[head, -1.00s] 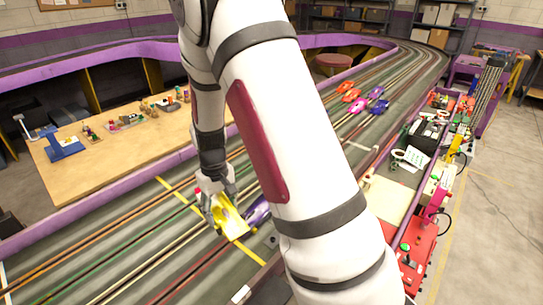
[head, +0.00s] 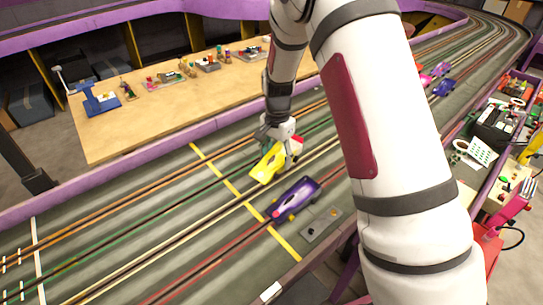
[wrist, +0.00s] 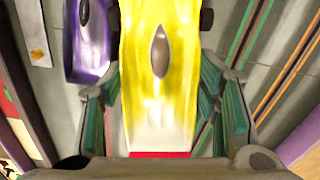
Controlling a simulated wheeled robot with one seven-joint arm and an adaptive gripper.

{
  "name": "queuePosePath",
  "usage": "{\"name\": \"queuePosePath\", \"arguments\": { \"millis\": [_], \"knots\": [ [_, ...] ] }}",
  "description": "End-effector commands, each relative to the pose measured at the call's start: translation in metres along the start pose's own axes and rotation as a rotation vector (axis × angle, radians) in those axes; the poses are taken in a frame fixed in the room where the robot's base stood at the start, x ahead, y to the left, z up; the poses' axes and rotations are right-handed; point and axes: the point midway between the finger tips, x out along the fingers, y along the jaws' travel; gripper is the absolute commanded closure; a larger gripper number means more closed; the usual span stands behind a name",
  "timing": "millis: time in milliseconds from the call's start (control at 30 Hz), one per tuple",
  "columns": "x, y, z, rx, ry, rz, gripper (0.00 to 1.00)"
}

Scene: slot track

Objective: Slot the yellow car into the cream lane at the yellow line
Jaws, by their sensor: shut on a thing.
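My gripper (head: 280,140) is shut on the yellow car (head: 266,165), with one finger on each side. In the wrist view, the yellow car (wrist: 160,85) lies lengthwise between the fingers, showing a dark oval cockpit and a white and red end. In the head view it appears over the track around the green and cream lanes, right of the yellow line (head: 245,200). The cream lane (head: 205,220) runs diagonally across the track and crosses the yellow line. The car's underside is hidden, so I cannot tell its height or whether it touches the track.
A purple car (head: 295,198) stands close by on the red lane's side and also shows in the wrist view (wrist: 88,45). A grey plate (head: 320,226) lies beside it. Pink (head: 440,69) and purple cars stand farther up. The track left of the yellow line is clear.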

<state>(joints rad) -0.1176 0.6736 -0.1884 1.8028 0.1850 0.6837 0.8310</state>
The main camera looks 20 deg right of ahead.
Motion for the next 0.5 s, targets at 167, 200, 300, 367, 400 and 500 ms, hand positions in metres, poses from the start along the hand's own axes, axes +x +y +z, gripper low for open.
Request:
{"name": "queuePosePath", "arguments": {
  "millis": [167, 200, 300, 367, 400, 500],
  "knots": [
    [0.004, -0.014, 0.002, 0.13, 0.0, 0.001, 0.77],
    [0.005, -0.016, 0.002, 0.146, 0.0, 0.0, 0.77],
    [0.005, -0.018, 0.003, 0.17, 0.0, 0.0, 0.77],
    [0.005, -0.018, 0.003, 0.174, 0.0, 0.0, 0.77],
    [0.005, -0.018, 0.003, 0.175, 0.0, 0.0, 0.77],
    [0.004, -0.018, 0.003, 0.174, 0.0, 0.0, 0.77]
  ]
}}
